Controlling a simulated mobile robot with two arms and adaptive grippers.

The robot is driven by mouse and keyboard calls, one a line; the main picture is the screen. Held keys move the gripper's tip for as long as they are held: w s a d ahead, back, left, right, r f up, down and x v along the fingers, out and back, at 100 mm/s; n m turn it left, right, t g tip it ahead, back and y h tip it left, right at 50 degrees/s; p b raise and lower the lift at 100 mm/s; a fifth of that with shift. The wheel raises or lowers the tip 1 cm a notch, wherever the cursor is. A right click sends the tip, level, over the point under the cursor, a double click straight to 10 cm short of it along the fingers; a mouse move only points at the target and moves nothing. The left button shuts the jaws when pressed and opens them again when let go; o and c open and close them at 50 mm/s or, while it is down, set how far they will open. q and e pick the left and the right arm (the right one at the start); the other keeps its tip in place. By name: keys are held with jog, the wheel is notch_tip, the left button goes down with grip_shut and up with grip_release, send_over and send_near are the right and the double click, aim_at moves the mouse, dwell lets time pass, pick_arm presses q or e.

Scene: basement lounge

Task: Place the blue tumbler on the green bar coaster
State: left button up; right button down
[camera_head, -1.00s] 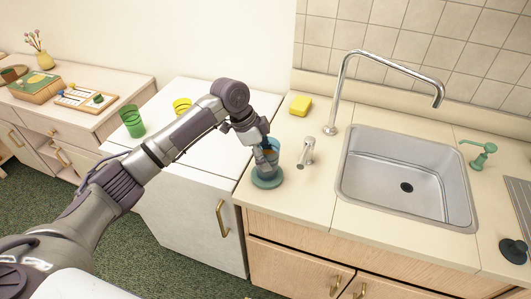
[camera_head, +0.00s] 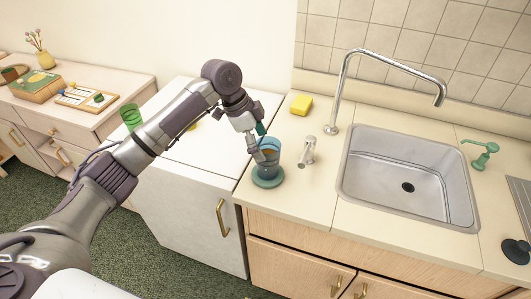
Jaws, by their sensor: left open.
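The blue tumbler (camera_head: 272,149) stands upright on the green bar coaster (camera_head: 268,181), at the left end of the sink counter. The coaster is round and teal-green. My left gripper (camera_head: 262,152) is open at the tumbler's left side, close against it. Its fingers partly overlap the tumbler, and I cannot tell whether they touch it. My right gripper is out of view.
A chrome soap pump or small tap (camera_head: 308,150) stands just right of the tumbler. A yellow sponge (camera_head: 301,105), a tall faucet (camera_head: 340,90) and a sink (camera_head: 405,180) are further right. A green tumbler (camera_head: 131,117) stands on the white surface at left, partly behind my arm.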

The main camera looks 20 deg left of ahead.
pick_arm(q)
jog(key=v, duration=0.7)
jog(key=shift+r+b, duration=0.35)
jog(key=shift+b, duration=0.1)
jog(key=shift+s+a+f, duration=0.1)
jog(key=shift+s+a, duration=0.05)
